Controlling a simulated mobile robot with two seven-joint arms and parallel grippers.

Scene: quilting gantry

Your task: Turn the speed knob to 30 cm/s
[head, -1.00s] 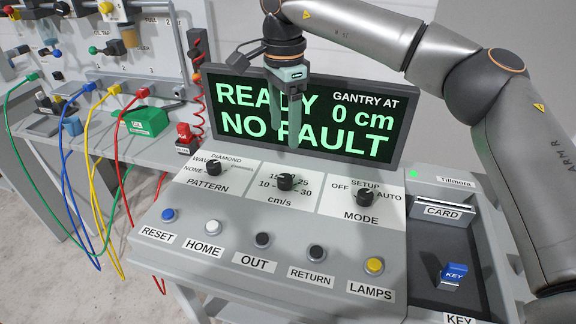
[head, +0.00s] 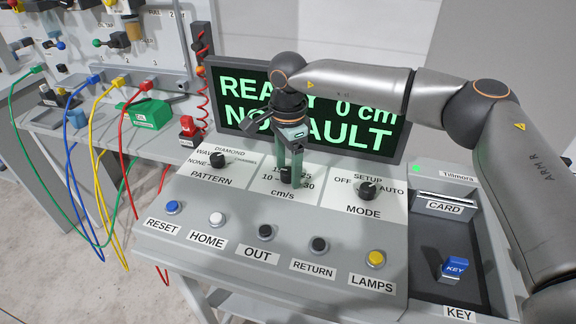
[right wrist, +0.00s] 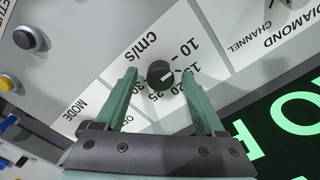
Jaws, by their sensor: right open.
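The speed knob (head: 287,174) is a small black dial on the white cm/s panel in the middle of the console. In the right wrist view my gripper (right wrist: 159,74) has a fingertip on each side of the knob, with visible gaps. Whether the tips reach the panel is unclear. My left gripper is not in view.
The pattern knob (head: 217,160) is to the left and the mode knob (head: 368,190) to the right. Several push buttons line the front, including the black OUT button (head: 265,232). The display (head: 240,95) behind reads 0 cm and is partly hidden by my arm.

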